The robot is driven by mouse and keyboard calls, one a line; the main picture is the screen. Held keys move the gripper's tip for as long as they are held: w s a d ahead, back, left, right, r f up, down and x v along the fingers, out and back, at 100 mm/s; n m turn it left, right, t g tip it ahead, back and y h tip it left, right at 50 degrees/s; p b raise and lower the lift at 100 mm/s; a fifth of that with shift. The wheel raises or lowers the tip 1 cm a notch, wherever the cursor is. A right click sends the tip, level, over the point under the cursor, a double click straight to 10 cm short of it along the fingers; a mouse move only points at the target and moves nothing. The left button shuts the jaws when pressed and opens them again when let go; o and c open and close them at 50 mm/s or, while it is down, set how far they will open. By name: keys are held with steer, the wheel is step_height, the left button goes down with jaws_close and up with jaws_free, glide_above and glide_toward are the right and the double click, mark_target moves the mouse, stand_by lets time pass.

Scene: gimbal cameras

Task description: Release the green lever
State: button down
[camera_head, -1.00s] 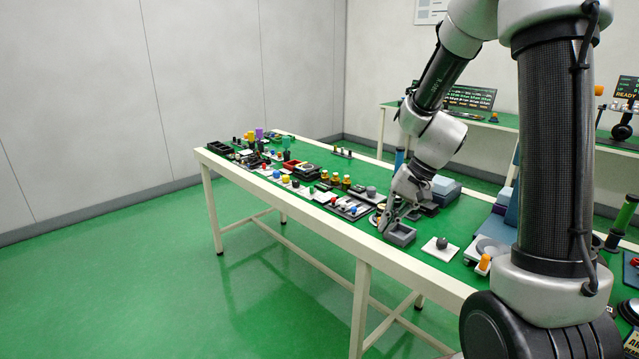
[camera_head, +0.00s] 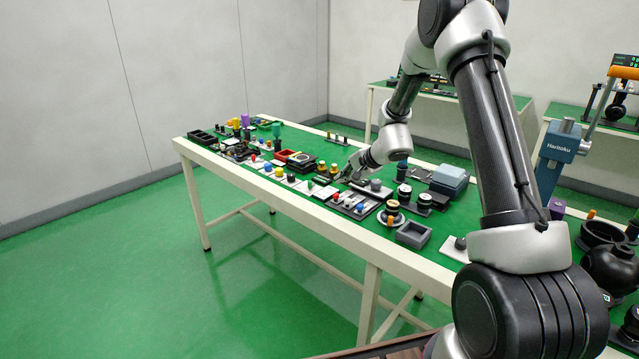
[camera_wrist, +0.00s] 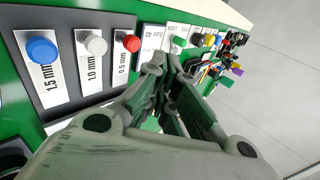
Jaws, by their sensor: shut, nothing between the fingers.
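My gripper (camera_wrist: 168,64) is shut and empty, its fingers pointing along the row of devices in the wrist view. In the head view my gripper (camera_head: 346,177) is low over the green table (camera_head: 325,155), near the middle of its length. A small green knob (camera_wrist: 180,41) on a white plate lies just beyond the fingertips in the wrist view; it may be the green lever, but its shape is too small to be sure. The gripper looks apart from it. A further green piece (camera_wrist: 226,82) shows farther along the row.
A dark board with blue (camera_wrist: 41,50), white (camera_wrist: 95,45) and red (camera_wrist: 131,43) knobs lies beside the gripper. Red, blue and yellow knobs crowd the table's front edge. A grey open box (camera_head: 413,234) and a blue-grey case (camera_head: 449,180) stand to the right.

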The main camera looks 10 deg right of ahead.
glide_toward(320, 191)
steer(key=x, duration=0.4)
steer(key=shift+f, duration=0.2)
steer(key=shift+w+a, duration=0.8)
steer(key=shift+w, duration=0.35)
steer(key=shift+w+a+f, duration=0.1)
steer(key=shift+w+a, duration=0.25)
steer(key=shift+w, duration=0.35)
